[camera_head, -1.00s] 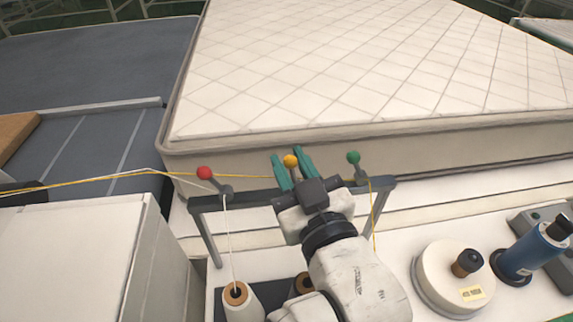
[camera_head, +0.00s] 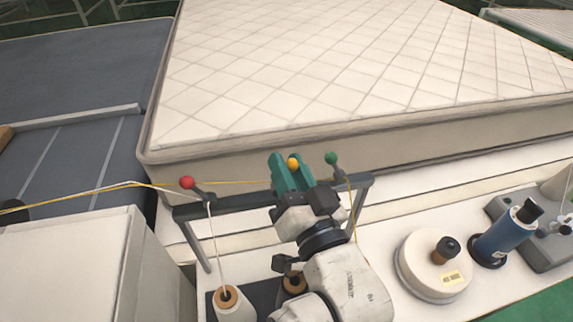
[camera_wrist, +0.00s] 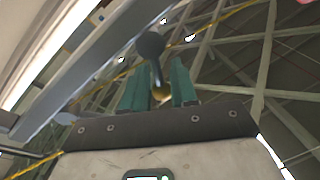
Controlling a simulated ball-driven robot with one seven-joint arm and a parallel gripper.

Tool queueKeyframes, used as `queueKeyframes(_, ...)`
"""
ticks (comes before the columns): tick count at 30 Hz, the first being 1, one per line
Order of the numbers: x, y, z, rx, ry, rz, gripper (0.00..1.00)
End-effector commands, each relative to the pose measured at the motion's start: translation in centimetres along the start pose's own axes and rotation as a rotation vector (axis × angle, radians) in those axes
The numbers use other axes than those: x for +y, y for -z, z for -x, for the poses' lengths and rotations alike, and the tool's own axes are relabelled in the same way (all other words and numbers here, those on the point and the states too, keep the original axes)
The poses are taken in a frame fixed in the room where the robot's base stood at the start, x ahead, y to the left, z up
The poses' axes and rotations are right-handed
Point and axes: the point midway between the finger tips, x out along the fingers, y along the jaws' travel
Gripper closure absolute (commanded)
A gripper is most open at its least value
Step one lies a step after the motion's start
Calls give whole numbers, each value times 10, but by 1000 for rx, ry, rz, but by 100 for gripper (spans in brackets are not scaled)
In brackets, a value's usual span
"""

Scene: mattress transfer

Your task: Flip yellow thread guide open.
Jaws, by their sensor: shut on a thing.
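The yellow ball of the thread guide (camera_head: 293,163) shows between the teal fingers of my gripper (camera_head: 288,160), above the dark rail (camera_head: 235,209). The fingers are shut on the ball from both sides. In the wrist view the yellow ball (camera_wrist: 161,93) sits between the fingers, with a dark rounded piece and a short stem in front of it. My gripper hides the guide's base in the head view. A yellow thread (camera_head: 240,184) runs along the rail toward the gripper.
A red-ball guide (camera_head: 187,182) stands left of my gripper, and a green-ball guide (camera_head: 331,158) close to its right. Thread cones (camera_head: 232,306) stand below the rail. A quilted mattress (camera_head: 330,65) lies just behind. A white disc (camera_head: 424,272) and blue cylinder (camera_head: 501,238) are at right.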

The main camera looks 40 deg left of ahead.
Motion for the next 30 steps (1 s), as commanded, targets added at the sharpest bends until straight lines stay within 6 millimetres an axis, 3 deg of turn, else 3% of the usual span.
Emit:
queueKeyframes(13, 2, 0, 0, 3, -3, -8, 100)
queueKeyframes(14, 2, 0, 0, 3, -3, -8, 70)
queueKeyframes(18, 2, 0, 0, 2, -3, -8, 56)
queueKeyframes(26, 1, 0, 1, 2, -2, -8, 55)
queueKeyframes(30, 2, -2, 11, 2, -3, -9, 55)
